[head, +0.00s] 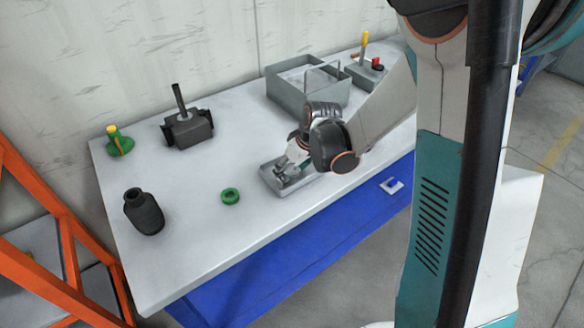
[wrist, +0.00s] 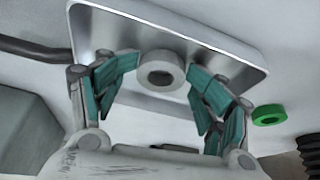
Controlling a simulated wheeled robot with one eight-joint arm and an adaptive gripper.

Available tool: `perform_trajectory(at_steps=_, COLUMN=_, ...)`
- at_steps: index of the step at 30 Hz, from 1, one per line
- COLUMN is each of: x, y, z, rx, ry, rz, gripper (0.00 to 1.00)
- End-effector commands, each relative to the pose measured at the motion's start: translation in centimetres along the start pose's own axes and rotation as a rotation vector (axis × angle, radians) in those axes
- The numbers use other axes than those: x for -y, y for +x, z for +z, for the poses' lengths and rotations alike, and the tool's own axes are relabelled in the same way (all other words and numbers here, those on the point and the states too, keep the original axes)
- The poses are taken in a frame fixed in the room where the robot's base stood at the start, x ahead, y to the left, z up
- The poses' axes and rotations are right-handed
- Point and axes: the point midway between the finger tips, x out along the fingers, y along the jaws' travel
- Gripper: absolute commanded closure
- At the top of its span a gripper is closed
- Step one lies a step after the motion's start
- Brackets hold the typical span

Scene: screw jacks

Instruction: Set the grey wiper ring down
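The grey wiper ring (wrist: 161,84) is between the teal-padded fingertips of my gripper (wrist: 163,66) in the wrist view. The fingertips meet its left and right sides. A shallow metal tray (wrist: 215,38) lies behind the ring in that view, and the ring appears held over it. In the head view my gripper (head: 284,170) points down over the tray (head: 297,187) near the table's front edge. The ring cannot be made out there. How much clearance there is under the ring cannot be told.
A green ring (head: 230,196) lies left of the tray, with a black bottle-shaped part (head: 144,212) further left. A dark jack (head: 188,128), a green part (head: 119,142) and a grey open bin (head: 307,94) stand behind. The white tabletop (head: 200,245) is clear in front.

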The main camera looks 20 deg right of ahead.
Motion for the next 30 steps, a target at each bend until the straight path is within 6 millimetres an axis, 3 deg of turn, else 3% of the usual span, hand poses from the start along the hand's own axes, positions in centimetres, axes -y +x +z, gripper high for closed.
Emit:
perform_trajectory(at_steps=5, x=0.0, y=-0.1, z=-0.1, rx=-0.001, ry=0.000, rz=0.000, gripper=0.39)
perform_trajectory(at_steps=11, x=0.0, y=-1.6, z=-0.8, rx=-0.002, ry=0.000, rz=0.000, gripper=0.39)
perform_trajectory(at_steps=21, x=0.0, y=-9.1, z=-0.6, rx=-0.002, ry=0.001, rz=0.001, gripper=0.39)
perform_trajectory(at_steps=30, x=0.0, y=-12.8, z=-0.6, rx=-0.002, ry=0.001, rz=0.000, gripper=0.39)
